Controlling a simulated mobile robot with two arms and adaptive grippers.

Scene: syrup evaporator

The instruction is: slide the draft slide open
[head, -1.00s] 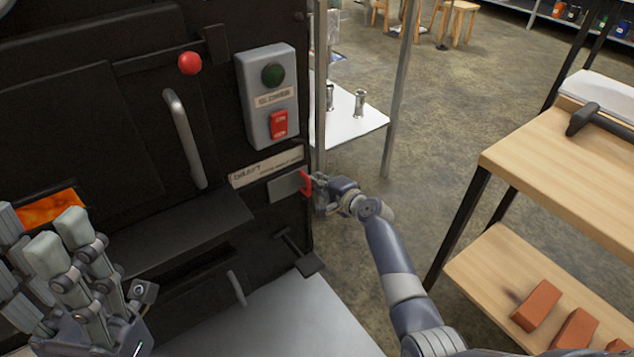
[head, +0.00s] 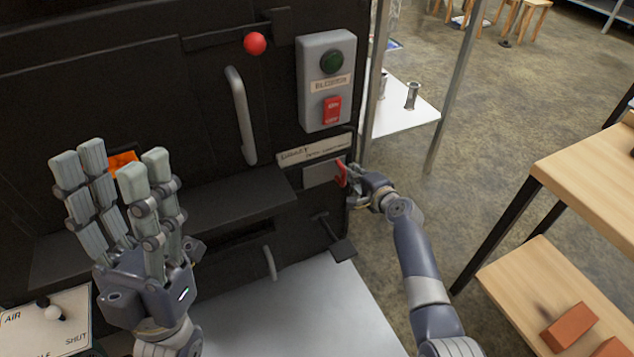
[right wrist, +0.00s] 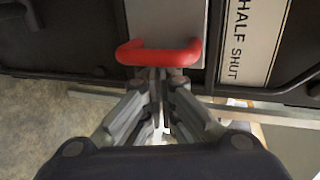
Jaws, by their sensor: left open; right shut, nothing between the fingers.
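The draft slide is a grey metal plate (head: 320,174) with a red handle (head: 342,174), below the draft label on the black evaporator front. In the right wrist view the red handle (right wrist: 160,54) spans the end of the plate (right wrist: 166,18). My right gripper (head: 355,177) is shut and empty. Its fingertips (right wrist: 160,78) meet or overlap the handle's outer edge; I cannot tell if they press on it. My left gripper (head: 118,180) is open and empty, fingers up, in front of the evaporator at the left.
A switch box (head: 326,80) with a green button and red switch is above the slide. A vertical door handle (head: 242,115) and red knob (head: 255,43) are left of it. A wooden shelf unit (head: 580,180) with bricks stands right.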

